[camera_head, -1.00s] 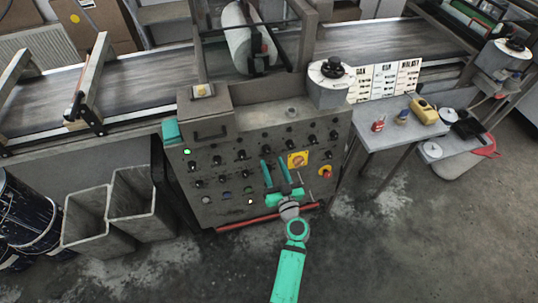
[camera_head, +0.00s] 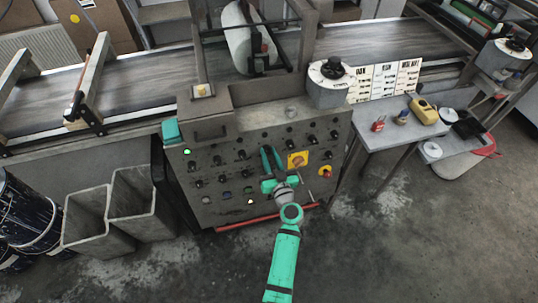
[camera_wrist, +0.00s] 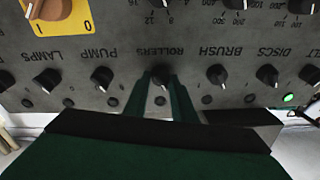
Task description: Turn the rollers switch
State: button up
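The rollers switch, a small black knob (camera_wrist: 160,79), sits in a row of knobs beside its upside-down ROLLERS label in the wrist view. My green gripper (camera_wrist: 161,84) has one finger on each side of this knob, with the tips close in against it, and looks shut on it. The fingers partly hide the knob. In the head view my gripper (camera_head: 270,151) reaches up to the upper part of the grey control panel (camera_head: 225,211), and the fingers hide the rollers switch there.
The pump knob (camera_wrist: 102,77) and brush knob (camera_wrist: 217,74) flank the rollers switch closely. A yellow rotary switch (camera_head: 298,160) and a red button (camera_head: 326,172) are right of my gripper. A red bar (camera_head: 255,218) runs along the panel's bottom. A small table (camera_head: 385,137) stands at the right.

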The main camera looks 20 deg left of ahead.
jog(key=shift+m, duration=0.5)
jog(key=m+h, duration=0.1)
jog(key=m, duration=0.5)
jog(key=shift+t+h, duration=0.4)
jog(key=m+h, duration=0.1)
jog(key=m, duration=0.5)
jog(key=shift+s+a, duration=0.1)
jog(key=shift+m, duration=0.5)
jog(key=o, duration=1.1)
jog(key=shift+c, duration=0.2)
jog(key=v, duration=1)
jog(key=shift+s, duration=0.45)
